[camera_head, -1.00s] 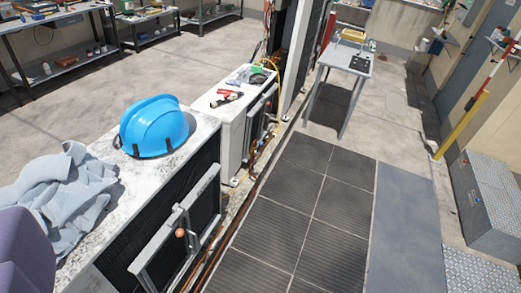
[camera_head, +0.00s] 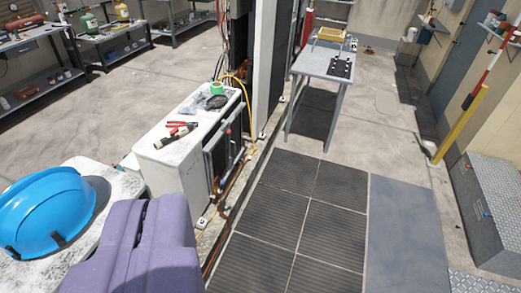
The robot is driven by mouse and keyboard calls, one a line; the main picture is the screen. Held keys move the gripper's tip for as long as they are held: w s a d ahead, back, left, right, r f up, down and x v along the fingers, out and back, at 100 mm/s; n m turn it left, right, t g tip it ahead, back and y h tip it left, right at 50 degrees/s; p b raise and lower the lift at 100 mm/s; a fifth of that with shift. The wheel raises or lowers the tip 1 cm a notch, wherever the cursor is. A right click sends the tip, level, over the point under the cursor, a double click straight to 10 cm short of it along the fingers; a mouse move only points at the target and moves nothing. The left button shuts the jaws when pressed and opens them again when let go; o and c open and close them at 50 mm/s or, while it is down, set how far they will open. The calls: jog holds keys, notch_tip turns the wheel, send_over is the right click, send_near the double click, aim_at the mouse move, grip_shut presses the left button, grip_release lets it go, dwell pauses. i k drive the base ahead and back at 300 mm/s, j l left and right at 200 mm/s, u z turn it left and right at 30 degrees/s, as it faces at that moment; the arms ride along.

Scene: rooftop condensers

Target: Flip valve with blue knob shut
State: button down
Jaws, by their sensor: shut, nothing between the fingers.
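My gripper (camera_head: 142,218) is the purple two-part shape at the bottom left, its halves close together with nothing between them. It hides part of the near condenser (camera_head: 112,178) and that unit's front. I cannot make out a valve with a clearly blue knob.
A blue hard hat (camera_head: 42,208) sits on the near condenser. Red-handled pliers (camera_head: 180,128) and green tape (camera_head: 217,88) lie on the second one. A grey table (camera_head: 322,63) stands beyond. Dark floor tiles (camera_head: 305,215) are clear. A metal box (camera_head: 485,205) stands at right.

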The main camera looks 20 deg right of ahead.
aim_at(223, 181)
jog(key=i+l+z, duration=0.25)
jog(key=i, duration=0.3)
jog(key=i+l+z, duration=0.25)
jog(key=i, duration=0.3)
jog(key=i+z, duration=0.25)
jog(key=i, duration=0.3)
jog(key=i+u, duration=0.3)
jog(key=i, duration=0.2)
jog(key=i+l+u, duration=0.15)
jog(key=i+u, duration=0.15)
jog(key=i, duration=0.15)
jog(key=i+j+u, duration=0.1)
jog(key=i+u, duration=0.15)
jog(key=u, duration=0.2)
jog(key=i+u, duration=0.25)
jog(key=u, duration=0.2)
jog(key=i+l+u, duration=0.1)
jog(key=i+u, duration=0.2)
jog(key=u, duration=0.2)
